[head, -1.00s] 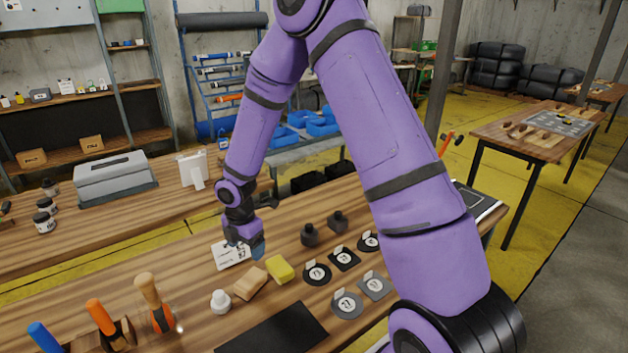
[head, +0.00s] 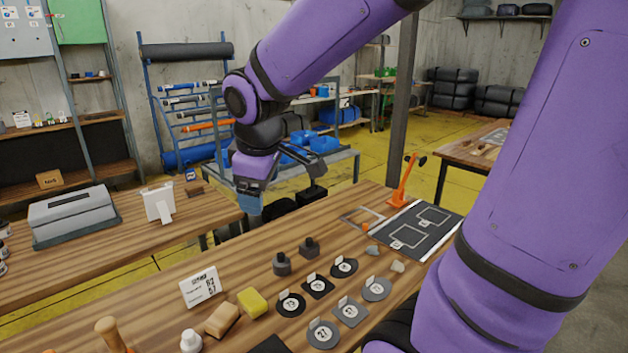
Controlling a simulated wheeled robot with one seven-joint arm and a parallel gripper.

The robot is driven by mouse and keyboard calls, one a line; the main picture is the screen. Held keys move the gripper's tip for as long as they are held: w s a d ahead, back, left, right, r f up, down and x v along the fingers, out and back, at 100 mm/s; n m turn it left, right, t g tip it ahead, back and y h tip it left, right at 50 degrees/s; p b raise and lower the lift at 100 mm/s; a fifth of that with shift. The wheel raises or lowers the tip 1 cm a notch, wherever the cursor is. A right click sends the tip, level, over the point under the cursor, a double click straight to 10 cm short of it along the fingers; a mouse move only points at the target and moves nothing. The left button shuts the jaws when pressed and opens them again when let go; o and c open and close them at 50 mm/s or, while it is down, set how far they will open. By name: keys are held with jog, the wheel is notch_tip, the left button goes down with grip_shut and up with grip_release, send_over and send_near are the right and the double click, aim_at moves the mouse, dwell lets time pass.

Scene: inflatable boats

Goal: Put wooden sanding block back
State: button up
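A tan, wooden-looking block (head: 221,319), which looks like the sanding block, lies on the near workbench (head: 150,290). It is beside a yellow sponge-like block (head: 252,302) and behind a white-capped bottle (head: 190,342). My gripper (head: 249,208) hangs in the air, pointing down, above the far side of the bench and well apart from the block. Its fingers are small and seen from the side, so I cannot tell the gap between them or whether they hold anything.
Several round and square labelled patches (head: 323,333) and two dark weights (head: 282,264) lie to the right. Farther right are an orange clamp-like tool (head: 404,182) and a dark outlined mat (head: 420,231).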

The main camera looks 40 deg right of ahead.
jog(key=s+r+m+t, duration=0.1)
jog(key=s+r+m, duration=0.1)
jog(key=s, duration=0.5)
jog(key=s+r+m+t+y, duration=0.1)
jog(key=s+r+m, duration=0.2)
jog(key=s+m, duration=0.2)
jog(key=shift+s+d+r, duration=0.2)
jog(key=shift+s+r, duration=0.05)
jog(key=shift+s, duration=0.6)
